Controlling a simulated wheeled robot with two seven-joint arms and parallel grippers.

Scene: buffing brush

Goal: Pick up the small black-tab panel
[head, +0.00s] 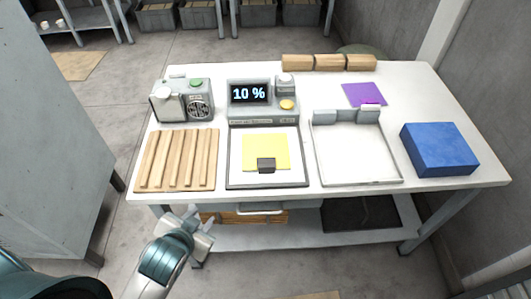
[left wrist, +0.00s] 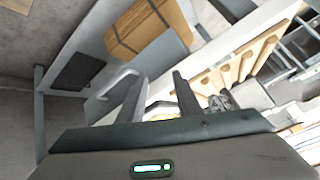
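The small panel is a yellow square (head: 265,150) with a black tab (head: 266,165) at its front edge. It lies flat on the white framed plate (head: 237,172) in front of the display unit (head: 262,103), which reads 10 %. My left gripper (head: 200,218) is below the table's front left edge, apart from the panel and to its lower left. In the left wrist view its two fingers (left wrist: 157,82) stand apart with nothing held between them. The panel cannot be made out in that view. My right gripper is in neither view.
A slatted wooden rack (head: 178,160) lies left of the plate, with a grey device (head: 200,98) behind it. An open white tray (head: 355,155), a blue block (head: 438,150) and a purple sheet (head: 363,94) are to the right. The table's front edge and lower shelf (head: 300,236) are near my gripper.

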